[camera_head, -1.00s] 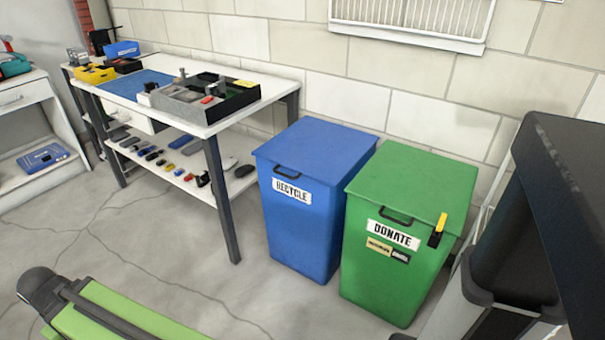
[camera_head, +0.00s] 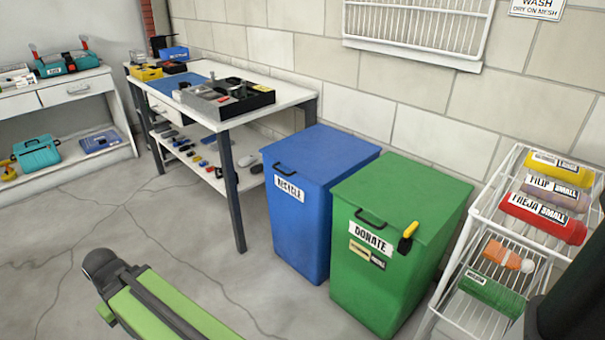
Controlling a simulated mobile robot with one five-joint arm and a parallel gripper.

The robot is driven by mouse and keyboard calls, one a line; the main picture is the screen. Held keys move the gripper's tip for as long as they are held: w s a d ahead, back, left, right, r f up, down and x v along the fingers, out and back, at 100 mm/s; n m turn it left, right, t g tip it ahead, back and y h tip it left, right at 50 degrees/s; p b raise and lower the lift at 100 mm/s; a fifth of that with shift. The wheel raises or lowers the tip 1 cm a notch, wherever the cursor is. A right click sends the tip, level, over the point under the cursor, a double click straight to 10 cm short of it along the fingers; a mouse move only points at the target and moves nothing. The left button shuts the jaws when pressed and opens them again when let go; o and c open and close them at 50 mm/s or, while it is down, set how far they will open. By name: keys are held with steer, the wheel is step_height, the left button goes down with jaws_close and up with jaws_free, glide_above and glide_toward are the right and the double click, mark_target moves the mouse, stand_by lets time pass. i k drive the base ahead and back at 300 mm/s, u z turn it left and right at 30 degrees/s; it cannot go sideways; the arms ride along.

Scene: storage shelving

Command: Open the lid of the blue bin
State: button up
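The blue bin (camera_head: 302,225) stands on the floor in the middle of the view, with a white RECYCLE label (camera_head: 289,188) on its front. Its flat blue lid (camera_head: 322,152) lies shut on top. A dark handle (camera_head: 285,170) is at the lid's front edge. The green bin's near corner hides part of the blue bin's right side. I cannot make out my gripper in this view.
The green DONATE bin (camera_head: 375,270), lid shut, stands close on the right. A white wire rack (camera_head: 452,290) holding rolls is farther right. A white worktable (camera_head: 290,93) stands to the left. A lime-green and dark piece (camera_head: 165,305) fills the lower left. Floor in front is open.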

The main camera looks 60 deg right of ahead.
mark_target(321, 154)
steer(key=u, duration=0.15)
steer(key=i, duration=0.95)
steer(key=z, duration=0.05)
